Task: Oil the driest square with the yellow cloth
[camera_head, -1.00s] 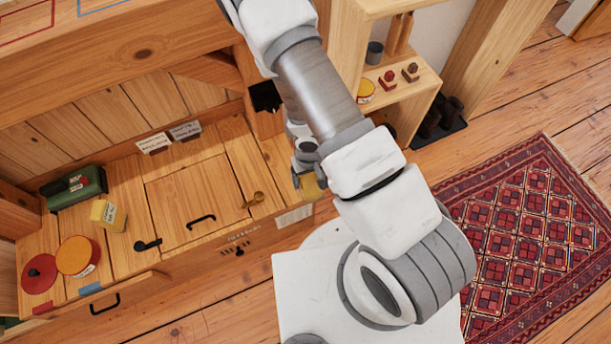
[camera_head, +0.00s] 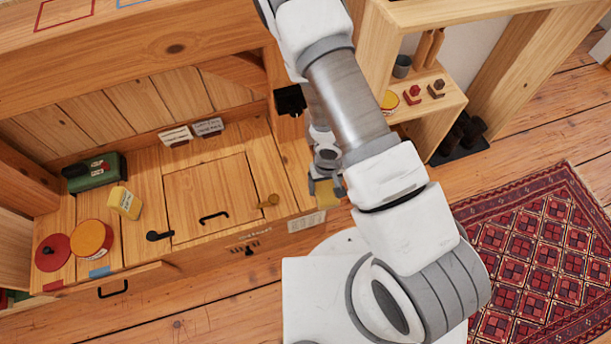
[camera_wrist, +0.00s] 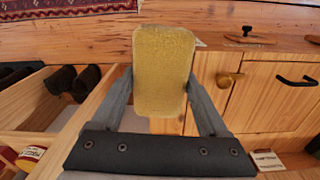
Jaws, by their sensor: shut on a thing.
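My gripper (camera_head: 326,188) is shut on a yellow cloth (camera_wrist: 165,70), which looks like a thick, fuzzy pad between the two fingers in the wrist view. In the head view only part of the cloth (camera_head: 327,199) shows, below the fingers near the right end of the wooden bench. A red outlined square (camera_head: 65,12) and part of a blue outlined square (camera_head: 130,2) show on the upper ledge at the top left, cut by the picture edge. I cannot tell from here which square is driest.
An open shelf unit (camera_head: 440,90) stands right of my arm. A patterned rug (camera_head: 540,245) lies at right.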

